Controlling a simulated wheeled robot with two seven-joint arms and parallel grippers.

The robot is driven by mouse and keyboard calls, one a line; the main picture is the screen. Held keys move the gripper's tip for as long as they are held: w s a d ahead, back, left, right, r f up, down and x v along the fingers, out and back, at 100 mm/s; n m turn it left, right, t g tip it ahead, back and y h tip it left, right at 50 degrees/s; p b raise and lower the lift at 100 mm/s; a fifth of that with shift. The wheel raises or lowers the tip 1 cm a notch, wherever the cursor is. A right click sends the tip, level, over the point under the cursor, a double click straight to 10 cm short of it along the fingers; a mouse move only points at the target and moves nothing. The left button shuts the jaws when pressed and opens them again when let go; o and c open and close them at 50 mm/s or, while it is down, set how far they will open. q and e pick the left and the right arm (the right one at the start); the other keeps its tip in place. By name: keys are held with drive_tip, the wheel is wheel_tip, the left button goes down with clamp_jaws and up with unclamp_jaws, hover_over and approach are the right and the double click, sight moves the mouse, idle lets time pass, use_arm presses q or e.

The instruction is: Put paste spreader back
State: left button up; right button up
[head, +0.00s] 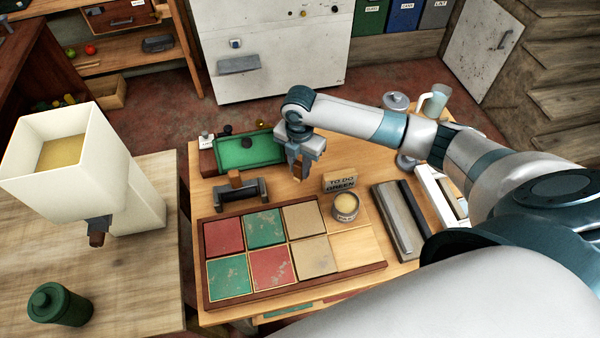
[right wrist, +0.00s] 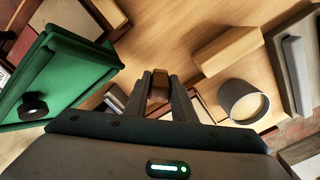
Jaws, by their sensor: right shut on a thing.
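My right gripper (head: 300,172) is shut on a brown piece (head: 299,176), held above the table between the green tray and the sign block. The piece also shows between the fingers in the right wrist view (right wrist: 158,86). It looks like the handle of the paste spreader; its lower part is hard to make out. A dark holder (head: 240,194) with a brown wooden piece across it stands left of the gripper. A pot with pale contents (head: 345,208) stands right of and nearer than the gripper; it shows in the right wrist view (right wrist: 243,102). My left gripper is not in view.
A green tray (head: 248,150) with a black knob lies left of the gripper. The "TO DO GREEN" block (head: 340,180) stands right. A framed board (head: 290,295) with coloured tiles fills the front. A grey bar (head: 398,218) lies right. A white hopper (head: 60,150) stands far left.

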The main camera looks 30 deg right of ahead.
sight(300, 175)
wheel_tip(300, 175, down, 3)
drive_tip(key=shift+s+f+p, duration=0.1)
drive_tip(key=shift+f+p, duration=0.1)
drive_tip(key=shift+p, duration=0.65)
drive_tip(key=shift+f, duration=0.3)
drive_tip(key=shift+f, duration=0.1)
drive_tip(key=o, duration=1.1)
drive_tip(key=shift+c, duration=0.2)
